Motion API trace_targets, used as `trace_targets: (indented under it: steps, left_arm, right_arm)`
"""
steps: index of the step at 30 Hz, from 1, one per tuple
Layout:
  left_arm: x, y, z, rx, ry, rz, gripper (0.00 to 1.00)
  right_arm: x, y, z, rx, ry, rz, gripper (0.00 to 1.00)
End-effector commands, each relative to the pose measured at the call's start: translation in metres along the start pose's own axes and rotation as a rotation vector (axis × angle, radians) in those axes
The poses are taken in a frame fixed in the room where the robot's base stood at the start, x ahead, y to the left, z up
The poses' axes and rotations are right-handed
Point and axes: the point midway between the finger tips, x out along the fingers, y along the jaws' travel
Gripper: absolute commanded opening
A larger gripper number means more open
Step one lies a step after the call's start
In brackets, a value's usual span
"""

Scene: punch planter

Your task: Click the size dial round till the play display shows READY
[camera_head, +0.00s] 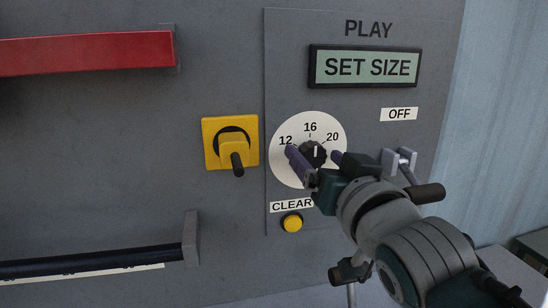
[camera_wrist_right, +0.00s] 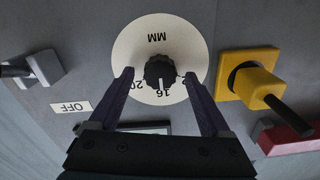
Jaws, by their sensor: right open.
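The size dial is a black ribbed knob (camera_head: 313,152) on a round white plate (camera_head: 287,174) marked 12, 16 and 20. In the right wrist view the knob (camera_wrist_right: 160,71) has a white pointer line, which points at about 16. The play display (camera_head: 367,66) reads SET SIZE. My right gripper (camera_head: 314,157) is open in front of the dial. In the right wrist view its two dark fingers (camera_wrist_right: 159,78) stand on either side of the knob, with visible gaps. My left gripper is in neither view.
A yellow block with a black lever (camera_head: 231,144) sits left of the dial. A yellow button (camera_head: 292,223) under a CLEAR label is below it. A grey lever switch (camera_head: 398,160) is at the right, below the OFF label (camera_head: 399,114). A red bar (camera_head: 88,52) projects upper left.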

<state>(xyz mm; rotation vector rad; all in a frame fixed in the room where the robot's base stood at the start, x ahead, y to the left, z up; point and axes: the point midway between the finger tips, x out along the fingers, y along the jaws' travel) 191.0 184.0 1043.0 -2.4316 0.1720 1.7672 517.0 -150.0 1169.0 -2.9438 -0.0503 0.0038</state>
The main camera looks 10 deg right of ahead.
Motion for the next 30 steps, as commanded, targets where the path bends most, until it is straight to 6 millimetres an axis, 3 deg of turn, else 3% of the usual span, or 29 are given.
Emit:
trace_targets:
  steps: [9, 30]
  left_arm:
    - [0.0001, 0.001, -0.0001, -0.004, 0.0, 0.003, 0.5]
    - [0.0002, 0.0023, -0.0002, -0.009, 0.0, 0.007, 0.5]
  right_arm:
    - [0.0018, 0.0, 0.0002, 0.0, -0.001, 0.0, 0.79]
    - [0.0016, 0.0, 0.0003, -0.001, -0.001, 0.0, 0.01]
